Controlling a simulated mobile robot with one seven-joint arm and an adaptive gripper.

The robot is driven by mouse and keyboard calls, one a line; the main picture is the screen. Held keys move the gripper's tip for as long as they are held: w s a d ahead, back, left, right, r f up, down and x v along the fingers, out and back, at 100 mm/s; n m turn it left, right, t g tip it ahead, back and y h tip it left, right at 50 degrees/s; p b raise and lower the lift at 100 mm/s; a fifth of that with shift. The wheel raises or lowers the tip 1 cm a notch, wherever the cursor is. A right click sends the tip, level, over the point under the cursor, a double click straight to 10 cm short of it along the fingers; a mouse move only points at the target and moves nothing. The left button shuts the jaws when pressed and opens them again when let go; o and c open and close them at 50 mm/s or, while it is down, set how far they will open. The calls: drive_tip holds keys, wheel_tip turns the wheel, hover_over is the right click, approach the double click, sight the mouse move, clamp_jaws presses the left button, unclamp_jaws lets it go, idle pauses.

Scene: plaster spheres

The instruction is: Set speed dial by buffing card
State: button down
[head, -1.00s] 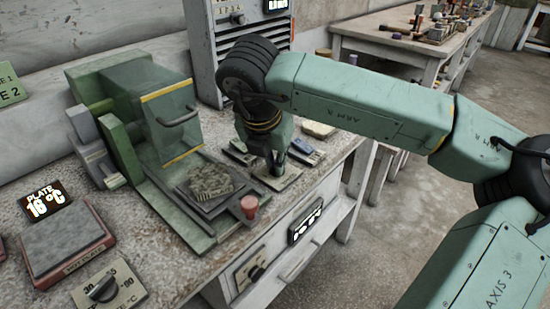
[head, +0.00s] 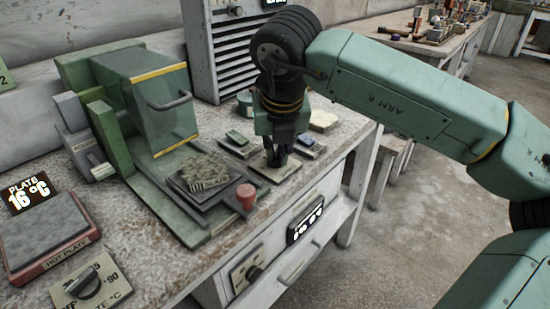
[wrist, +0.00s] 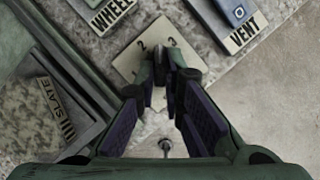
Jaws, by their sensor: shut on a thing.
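The speed dial has a pale square plate (head: 262,172) near the bench's front edge. In the wrist view its plate (wrist: 128,66) shows the marks 2 and 3. My gripper (head: 277,160) points down over it, and its fingertips (wrist: 163,76) are shut on the dial's knob, which they mostly hide. The pointer's setting cannot be read. I cannot make out a buffing card; a sliver of a green card with a 2 (head: 4,78) shows at the left edge of the head view, its other text out of view.
A green machine with a clear hood (head: 155,105) stands left of my gripper, with a rough slate piece (head: 205,170) on its bed and a red knob (head: 247,196). Switches labelled WHEEL (wrist: 105,12) and VENT (wrist: 240,22) flank the dial. A hot plate (head: 42,235) is at left.

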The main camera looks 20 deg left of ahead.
drive_tip(key=n, duration=0.1)
drive_tip(key=n+y, duration=0.1)
drive_tip(key=n, duration=0.1)
drive_tip(key=n+g+b, duration=0.1)
drive_tip(key=shift+w+d+n+y, duration=0.2)
drive_tip(key=shift+w+n+y, duration=0.05)
drive_tip(key=shift+n+y, duration=0.05)
drive_tip(key=shift+w+n+g+y, duration=0.15)
drive_tip(key=shift+n+g, duration=0.15)
drive_tip(key=shift+n, duration=0.6)
drive_tip(key=shift+n+g+y, duration=0.15)
drive_tip(key=shift+n+g, duration=0.15)
drive_tip(key=shift+n, duration=0.6)
drive_tip(key=c, duration=1.7)
unclamp_jaws()
drive_tip(key=shift+d+r, duration=0.1)
drive_tip(key=v, duration=1.1)
drive_tip(key=shift+d+r, duration=0.2)
drive_tip(key=shift+r, duration=0.15)
